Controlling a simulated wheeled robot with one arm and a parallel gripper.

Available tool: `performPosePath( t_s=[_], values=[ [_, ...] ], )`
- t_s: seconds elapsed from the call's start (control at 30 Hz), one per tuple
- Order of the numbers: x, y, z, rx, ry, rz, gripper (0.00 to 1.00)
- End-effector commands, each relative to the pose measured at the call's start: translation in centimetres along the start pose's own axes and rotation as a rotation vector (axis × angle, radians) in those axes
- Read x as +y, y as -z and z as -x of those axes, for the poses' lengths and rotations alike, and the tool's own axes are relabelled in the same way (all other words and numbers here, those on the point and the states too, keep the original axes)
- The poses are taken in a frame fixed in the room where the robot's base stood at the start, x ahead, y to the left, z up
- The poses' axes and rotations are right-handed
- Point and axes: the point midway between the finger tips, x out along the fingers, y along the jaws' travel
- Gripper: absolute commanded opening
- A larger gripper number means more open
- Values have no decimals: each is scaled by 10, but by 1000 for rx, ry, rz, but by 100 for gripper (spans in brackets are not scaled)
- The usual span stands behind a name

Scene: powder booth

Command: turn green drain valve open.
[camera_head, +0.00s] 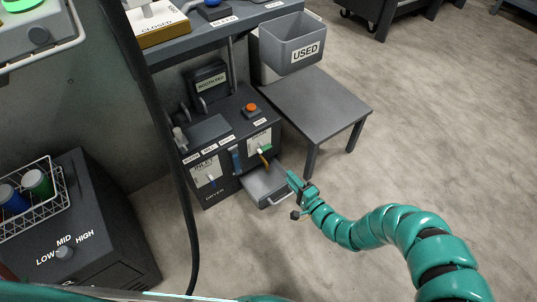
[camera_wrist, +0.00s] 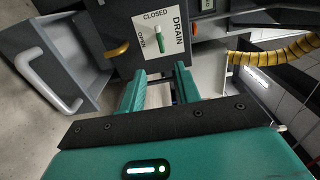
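The green drain valve (camera_head: 265,149) is a small lever on a white plate on the front of the dark dryer box. In the wrist view the valve lever (camera_wrist: 159,41) is green with a pale part and lies in line with the word CLOSED; OPEN is printed to its left and DRAIN to its right. My gripper (camera_head: 293,182) is in front of the box, to the right of and below the valve, apart from it. In the wrist view my gripper (camera_wrist: 159,82) has its two teal fingers spread, with nothing between them, pointing toward the plate.
An orange spout (camera_wrist: 117,50) sticks out beside the drain plate. A grey tray (camera_head: 262,187) with a handle juts out below it. A blue lever (camera_head: 236,160) and another labelled plate (camera_head: 205,170) are to the left. A low table (camera_head: 315,105) stands at right; open floor lies beyond.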

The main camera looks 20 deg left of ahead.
Motion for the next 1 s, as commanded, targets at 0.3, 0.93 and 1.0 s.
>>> performPosePath(
  t_s=[0.3, 0.93, 1.0],
  values=[
    [6, -1, -64, -4, 4, 5, 33],
    [2, 0, -145, 1, 1, 2, 33],
    [1, 0, -147, 1, 2, 1, 33]
  ],
)
